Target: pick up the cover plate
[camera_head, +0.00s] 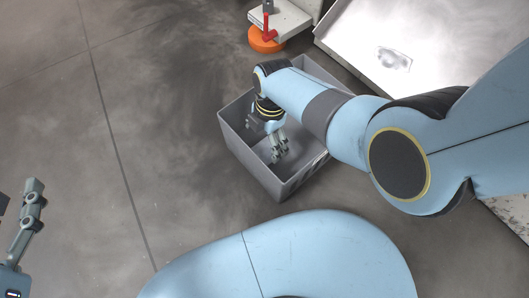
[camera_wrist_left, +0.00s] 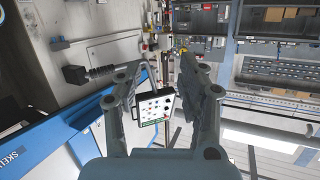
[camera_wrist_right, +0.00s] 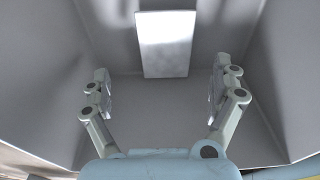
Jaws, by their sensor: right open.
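A bright, flat rectangular plate, which looks like the cover plate (camera_wrist_right: 166,45), is inside the grey bin in the right wrist view. It is beyond my right fingertips, near the top of that picture, and apart from them. I cannot make it out in the head view, where my arm and the bin wall may hide it. My right gripper (camera_head: 280,155) reaches down into the grey bin (camera_head: 238,140). In the right wrist view its fingers (camera_wrist_right: 160,95) are wide apart with nothing between them. My left gripper (camera_wrist_left: 164,75) is open and empty, away from the bin.
The bin walls stand close around my right gripper. A light metal tray (camera_head: 430,35) is at the upper right, with an orange round part (camera_head: 265,40) behind the bin. The floor left of the bin is clear. A control box (camera_wrist_left: 155,107) shows beyond my left fingers.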

